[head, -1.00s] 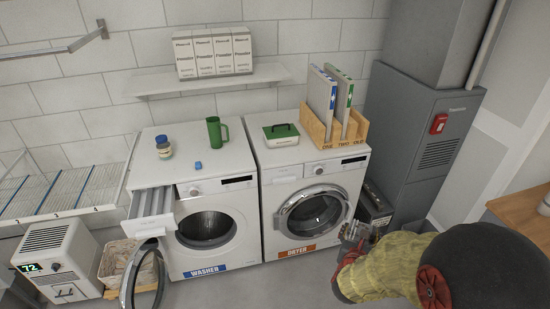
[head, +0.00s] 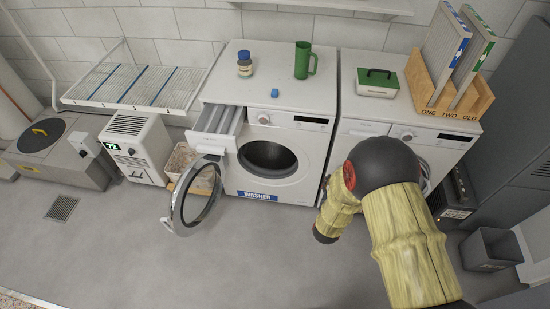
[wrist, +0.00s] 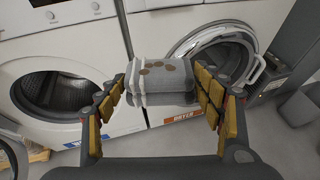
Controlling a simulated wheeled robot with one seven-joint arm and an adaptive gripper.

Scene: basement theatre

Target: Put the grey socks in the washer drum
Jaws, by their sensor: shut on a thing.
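My gripper (wrist: 160,105) is shut on the grey socks (wrist: 165,80), a folded grey bundle with brown spots, in the wrist view. It holds them in the air in front of the two machines. In the head view my arm hides the gripper and the socks. The washer (head: 270,185) stands left of the dryer, with its round door (head: 197,195) swung open to the left and its detergent drawer pulled out. The washer drum (head: 267,157) is a dark opening, and it also shows at the left of the wrist view (wrist: 60,92).
The dryer (head: 365,128) stands right of the washer; its door looks ajar in the wrist view. A basket (head: 192,170) sits behind the washer's open door. A grey bin (head: 490,248) stands at the right. The floor in front of the washer is clear.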

